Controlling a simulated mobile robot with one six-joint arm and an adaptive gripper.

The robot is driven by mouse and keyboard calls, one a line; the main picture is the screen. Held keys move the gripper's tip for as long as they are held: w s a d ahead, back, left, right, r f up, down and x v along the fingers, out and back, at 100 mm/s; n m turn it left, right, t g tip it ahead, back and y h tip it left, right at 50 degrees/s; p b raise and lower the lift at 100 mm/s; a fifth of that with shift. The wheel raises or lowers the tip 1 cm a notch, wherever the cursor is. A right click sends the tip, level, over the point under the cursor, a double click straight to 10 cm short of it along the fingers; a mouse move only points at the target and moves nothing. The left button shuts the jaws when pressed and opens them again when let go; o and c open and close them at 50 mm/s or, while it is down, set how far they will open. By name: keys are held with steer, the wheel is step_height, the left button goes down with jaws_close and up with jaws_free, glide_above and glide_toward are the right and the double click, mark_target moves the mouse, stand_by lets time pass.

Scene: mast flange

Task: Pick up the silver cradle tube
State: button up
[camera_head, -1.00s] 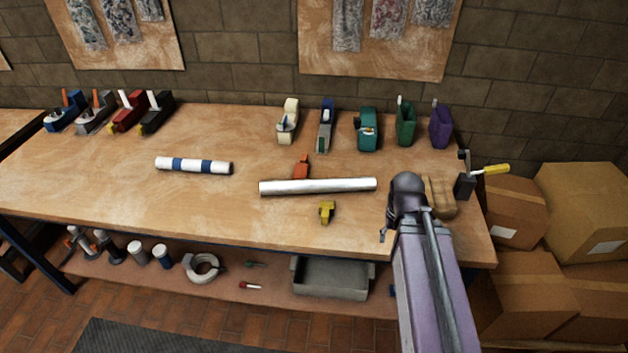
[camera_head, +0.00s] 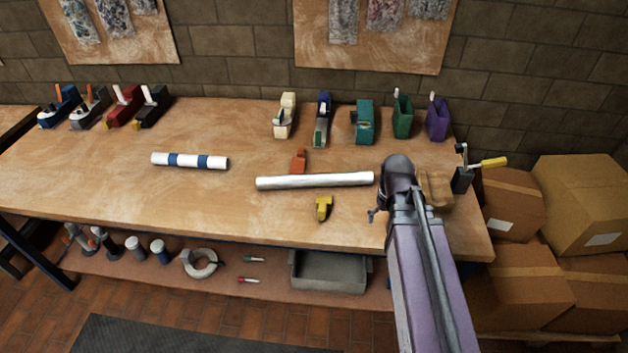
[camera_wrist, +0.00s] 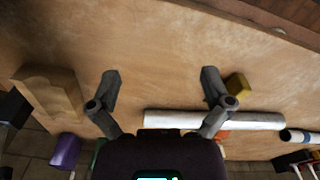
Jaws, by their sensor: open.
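The silver tube (camera_head: 315,181) lies lengthwise on the wooden bench, near the middle of the head view. It rests beside an orange piece (camera_head: 299,160) behind it and a yellow piece (camera_head: 324,208) in front. In the wrist view the silver tube (camera_wrist: 200,120) runs along the lower side, partly hidden by my gripper's body and one finger. My gripper (camera_wrist: 160,82) is open, with bare bench between its fingers. In the head view my arm hides most of the gripper, to the right of the tube's right end. I cannot tell its height above the bench.
A blue-and-white tube (camera_head: 190,161) lies to the left. A wooden block (camera_head: 436,188) and a crank tool with yellow handle (camera_head: 490,162) are near the bench's right end. Several tape dispensers and holders line the back. The bench (camera_head: 230,210) is clear at front left.

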steer(key=w+a+r+n+t+p, duration=0.2)
steer(key=w+a+n, duration=0.7)
steer(key=w, duration=0.2)
steer(key=n+t, duration=0.1)
steer(key=n, duration=0.7)
glide_toward(315, 177)
steer(key=d+r, duration=0.1)
steer(key=shift+s+r+y+p, duration=0.25)
steer(key=shift+s+y+p, duration=0.05)
steer(key=shift+s+p, duration=0.1)
steer(key=b+x, duration=0.7)
steer(key=x, duration=0.1)
steer(key=shift+s, duration=0.1)
steer(key=shift+f+b, duration=0.3)
steer(key=shift+b, duration=0.3)
steer(key=shift+w+f, duration=0.1)
steer(key=shift+w, duration=0.1)
steer(key=shift+b+x, duration=2.4)
steer(key=shift+x, duration=0.15)
steer(key=shift+w+a, duration=0.1)
